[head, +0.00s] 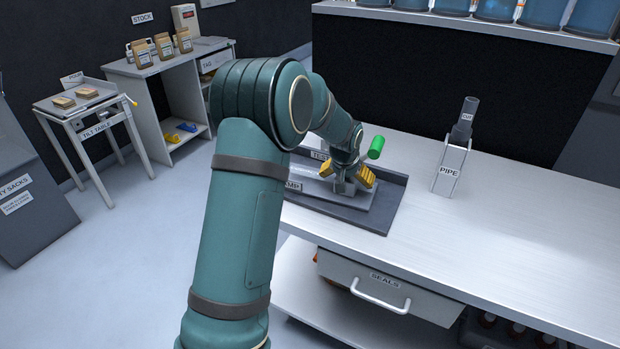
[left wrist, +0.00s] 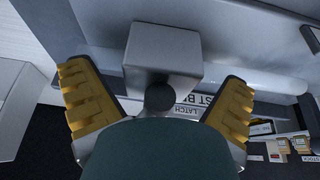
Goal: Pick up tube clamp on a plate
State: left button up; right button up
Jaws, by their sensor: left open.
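A grey plate (head: 372,208) lies in a dark tray on the bench. A grey clamp (head: 344,188) stands on it, mostly behind my gripper. A bright green cylinder (head: 376,147) shows just beyond my gripper; I cannot tell whether it joins the clamp. My left gripper (head: 348,176) is open, its yellow fingers down around or just over the clamp. In the left wrist view, a grey block (left wrist: 163,48) with a dark round knob shows between the spread yellow fingers, apart from both. A dark teal shape hides the lower middle. My right gripper is not in view.
The dark tray (head: 388,218) sits at the bench's left end. A stand labelled PIPE (head: 452,168) holds a grey tube to the right. Free white bench top (head: 520,235) lies right of the tray. A drawer labelled SEALS (head: 385,285) is below. A tilt table (head: 85,112) stands far left.

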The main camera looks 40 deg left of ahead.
pick_arm(q)
jog(key=c, duration=1.4)
jog(key=shift+r, duration=0.1)
